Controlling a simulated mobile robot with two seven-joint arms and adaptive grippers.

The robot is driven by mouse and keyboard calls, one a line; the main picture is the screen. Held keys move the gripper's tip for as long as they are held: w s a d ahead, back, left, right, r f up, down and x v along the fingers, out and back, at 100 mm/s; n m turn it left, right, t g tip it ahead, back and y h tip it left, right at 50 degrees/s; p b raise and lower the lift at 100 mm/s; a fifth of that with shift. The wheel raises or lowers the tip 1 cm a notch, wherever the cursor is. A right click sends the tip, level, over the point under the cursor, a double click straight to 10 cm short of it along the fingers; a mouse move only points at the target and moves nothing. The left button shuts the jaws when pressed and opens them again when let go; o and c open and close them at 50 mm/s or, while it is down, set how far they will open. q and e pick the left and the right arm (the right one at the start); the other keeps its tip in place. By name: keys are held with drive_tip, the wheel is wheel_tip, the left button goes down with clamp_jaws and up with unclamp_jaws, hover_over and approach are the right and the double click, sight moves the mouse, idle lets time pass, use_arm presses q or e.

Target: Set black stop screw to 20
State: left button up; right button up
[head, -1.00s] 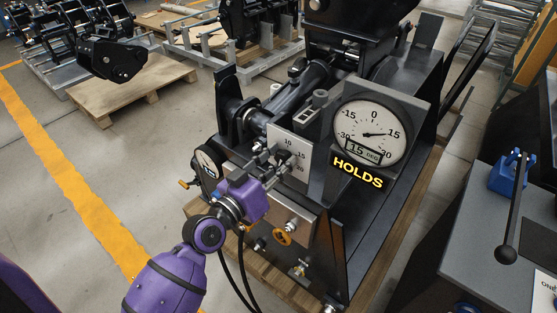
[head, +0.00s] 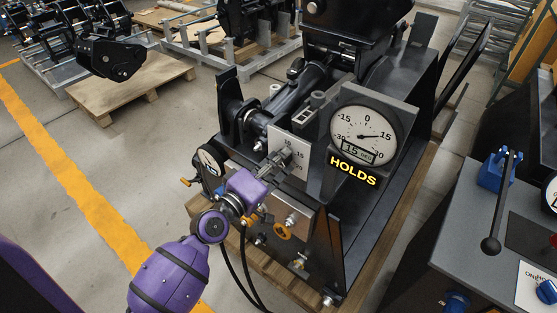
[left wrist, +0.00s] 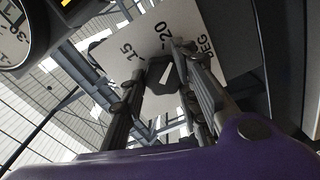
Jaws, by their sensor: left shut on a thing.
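The black stop screw (left wrist: 163,76), with a white pointer mark on its dark head, sits between my left gripper's fingers in the left wrist view. Behind it is a white scale plate (left wrist: 118,38) with 15, 20 and DEG visible; the plate also shows in the head view (head: 273,136). My left gripper (head: 283,160) is shut on the screw in front of the plate, and its fingers (left wrist: 165,88) flank the head. The exact mark the pointer meets is hard to tell. The round gauge (head: 362,134) reads 15 DEG. My right gripper is not in view.
A yellow HOLDS sign (head: 354,171) is under the gauge. An orange knob (head: 282,231) and fittings lie below my gripper. A lever console (head: 470,222) stands at the right. Open floor lies left of the stand.

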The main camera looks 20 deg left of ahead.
use_arm(q)
drive_tip(key=n, duration=0.4)
drive_tip(key=shift+d+r, duration=0.1)
drive_tip(key=shift+r, duration=0.2)
drive_tip(key=shift+w+r+p, duration=0.1)
drive_tip(key=shift+r+p, duration=0.05)
drive_tip(key=shift+p, duration=0.15)
drive_tip(key=o, duration=1)
drive_tip(key=shift+o, duration=0.2)
drive_tip(key=shift+f, duration=0.2)
drive_tip(key=v, duration=1.2)
